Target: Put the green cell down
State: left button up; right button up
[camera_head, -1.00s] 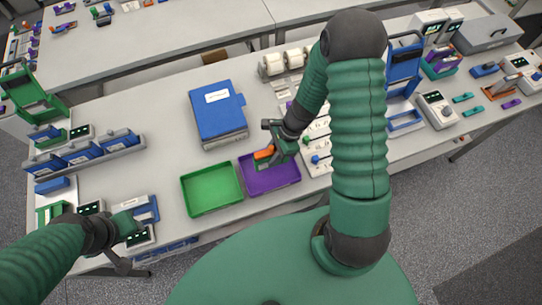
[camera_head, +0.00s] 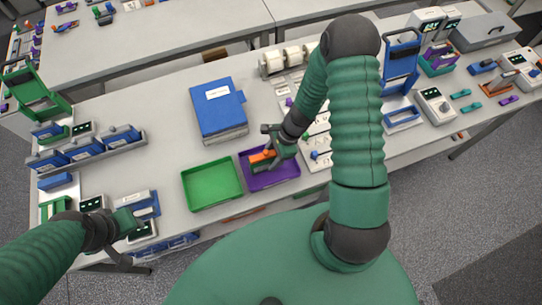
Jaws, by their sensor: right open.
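My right gripper (camera_head: 263,161) is open, low over the purple tray (camera_head: 284,174) near its left side. An orange piece (camera_head: 260,157) shows at the gripper; I cannot tell whether it belongs to the gripper or lies in the tray. The green cell cannot be made out clearly; it may be hidden under the gripper. The green tray (camera_head: 212,187) stands just left of the purple tray and looks empty. My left gripper (camera_head: 130,222) is at the lower left beside a small blue-and-grey device; its fingers are too small to read.
A white panel (camera_head: 318,148) with knobs is right of the purple tray. Blue modules (camera_head: 84,150) sit in a rack at left. Bare table lies between the rack and the green tray.

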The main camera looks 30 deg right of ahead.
jog(key=shift+a+r, duration=0.2)
jog(key=shift+w+r, duration=0.1)
jog(key=shift+r, duration=0.2)
jog(key=v, duration=1)
jog(key=shift+d+r+b, duration=0.2)
jog(key=shift+r+b, duration=0.15)
jog(key=s+a+r+n+t+h, duration=0.15)
jog(key=a+r+n, duration=0.3)
jog(key=n, duration=0.65)
jog(key=s+a+r+n+h, duration=0.35)
jog(key=a+n, duration=0.25)
jog(key=n, duration=0.4)
pick_arm(q)
jog(key=s+b+x, duration=0.2)
jog(key=b+x, duration=0.6)
jog(key=x, duration=0.1)
jog(key=shift+a+f+b, duration=0.3)
jog(key=shift+f+b, duration=0.1)
jog(key=shift+f, duration=0.05)
pick_arm(e)
jog(key=d+x, duration=0.1)
jog(key=x, duration=0.7)
jog(key=shift+d+f+y, duration=0.2)
jog(key=shift+f+y, duration=0.1)
jog(key=shift+f, duration=0.1)
jog(key=shift+s, duration=0.15)
